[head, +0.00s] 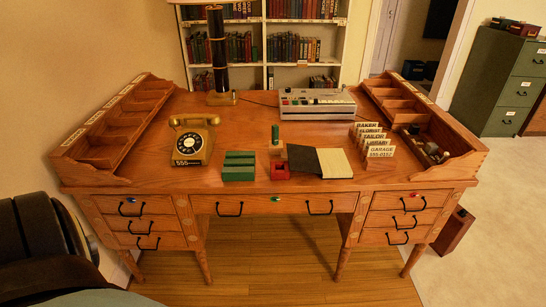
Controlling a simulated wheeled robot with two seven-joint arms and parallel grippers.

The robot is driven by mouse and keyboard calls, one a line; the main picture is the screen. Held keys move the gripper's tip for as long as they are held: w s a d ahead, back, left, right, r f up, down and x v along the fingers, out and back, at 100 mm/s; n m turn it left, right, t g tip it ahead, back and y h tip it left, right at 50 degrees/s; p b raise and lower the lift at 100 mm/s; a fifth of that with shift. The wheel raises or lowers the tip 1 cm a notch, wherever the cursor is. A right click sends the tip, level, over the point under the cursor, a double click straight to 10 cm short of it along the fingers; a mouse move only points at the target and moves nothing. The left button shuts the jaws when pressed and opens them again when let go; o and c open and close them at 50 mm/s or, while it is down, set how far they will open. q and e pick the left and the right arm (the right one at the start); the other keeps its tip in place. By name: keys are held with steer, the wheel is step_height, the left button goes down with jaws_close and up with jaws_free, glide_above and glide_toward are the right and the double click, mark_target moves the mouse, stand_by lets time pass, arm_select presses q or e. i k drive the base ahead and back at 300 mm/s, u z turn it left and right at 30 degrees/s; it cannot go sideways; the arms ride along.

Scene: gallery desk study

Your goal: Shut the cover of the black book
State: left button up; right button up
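The black book lies open near the front edge of the wooden desk, right of centre. Its black cover (304,160) is spread out to the left, and its cream pages (335,163) face up on the right. The cover's left edge is beside a small red box (278,170); I cannot tell whether they touch. Neither of my grippers shows in the head view. A dark rounded part at the lower left looks like part of my own arm.
Green blocks (239,166) and a gold telephone (193,140) stand left of the book. Labelled cards (380,145) stand to its right. A grey machine (316,102) and a lamp (222,97) are behind. Raised organisers edge both sides of the desk (245,110).

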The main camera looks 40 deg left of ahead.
mark_target(304, 159)
steer(key=u, duration=1.05)
steer(key=i, duration=1.3)
steer(key=z, duration=2.35)
steer(key=k, duration=0.8)
steer(key=u, duration=1.6)
